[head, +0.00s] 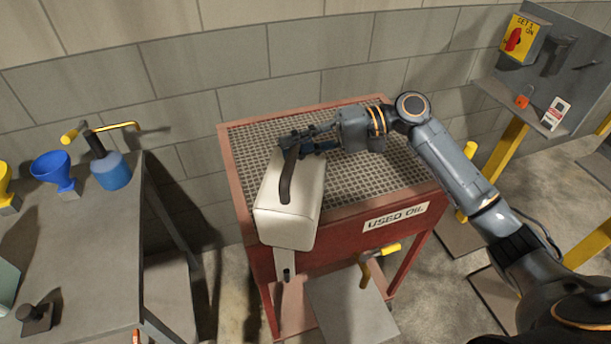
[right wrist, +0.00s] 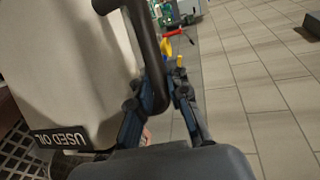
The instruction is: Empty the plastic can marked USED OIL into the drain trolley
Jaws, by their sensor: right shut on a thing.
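The cream plastic can (head: 292,200) with a dark handle (head: 289,172) is over the front left part of the drain trolley. My right gripper (head: 304,145) is shut on this handle; the right wrist view shows the fingers (right wrist: 158,95) on both sides of it. The can (right wrist: 70,70) fills the left of that view, its USED OIL label upside down there. The drain trolley (head: 415,197) is red with a dark grid top and its own USED OIL label. I cannot tell whether the can touches the grid. Its opening is not clearly visible. My left gripper is not in view.
A grey bench (head: 95,240) at left holds a blue funnel (head: 55,170), a yellow funnel (head: 4,180) and a blue pump bottle (head: 110,170). A yellow-handled valve (head: 380,255) sticks out of the trolley's front. A grey panel (head: 560,65) stands at right. The grid's right side is clear.

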